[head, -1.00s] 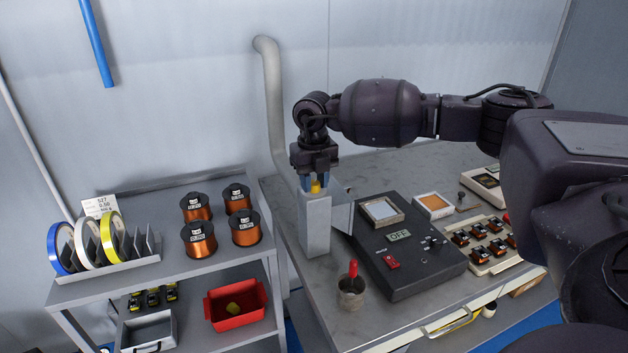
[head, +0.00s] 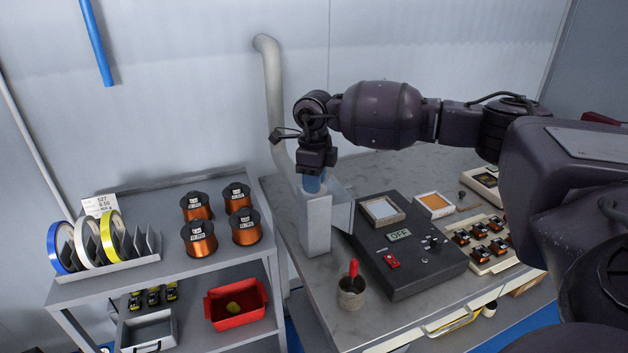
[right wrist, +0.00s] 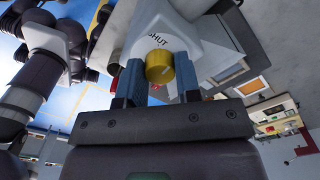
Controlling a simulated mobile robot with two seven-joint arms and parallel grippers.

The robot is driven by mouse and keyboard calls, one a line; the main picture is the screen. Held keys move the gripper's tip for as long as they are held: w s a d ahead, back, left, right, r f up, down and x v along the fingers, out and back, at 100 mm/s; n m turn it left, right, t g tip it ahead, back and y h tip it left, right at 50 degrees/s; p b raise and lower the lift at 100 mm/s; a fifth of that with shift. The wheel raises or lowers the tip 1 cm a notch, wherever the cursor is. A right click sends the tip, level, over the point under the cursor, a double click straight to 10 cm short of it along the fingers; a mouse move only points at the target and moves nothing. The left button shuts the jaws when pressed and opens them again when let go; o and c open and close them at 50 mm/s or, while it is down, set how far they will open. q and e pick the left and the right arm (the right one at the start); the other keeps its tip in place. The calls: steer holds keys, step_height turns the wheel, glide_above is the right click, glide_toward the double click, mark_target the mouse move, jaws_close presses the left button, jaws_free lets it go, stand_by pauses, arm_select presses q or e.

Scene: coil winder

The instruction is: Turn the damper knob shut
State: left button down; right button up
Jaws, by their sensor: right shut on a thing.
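The damper knob is a round yellow knob (right wrist: 160,67) on a pale grey housing. It shows in the right wrist view, with the word SHUT printed on the housing beside it. In the head view the housing is a light grey post (head: 316,222) at the bench's left end, and the knob is hidden behind my fingers. My right gripper (head: 312,184) reaches down to the top of the post. In the right wrist view its two blue fingers (right wrist: 160,77) stand on either side of the knob, shut on it. My left gripper is not in view.
A grey vent pipe (head: 271,100) rises behind the post. A dark control box (head: 425,275) with an OFF display stands right of it. A cup with a red-handled tool (head: 352,292) is in front. A shelf (head: 170,275) with copper wire spools (head: 198,239) stands left.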

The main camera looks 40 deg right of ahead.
steer(key=n, duration=0.4)
steer(key=shift+b, duration=0.4)
steer(key=shift+r+n+b, duration=0.1)
steer(key=shift+n+b, duration=0.25)
steer(key=shift+n, duration=1.45)
steer(key=o, duration=0.9)
step_height(320, 180, up, 11)
steer(key=shift+f, duration=0.1)
steer(key=shift+f, duration=0.1)
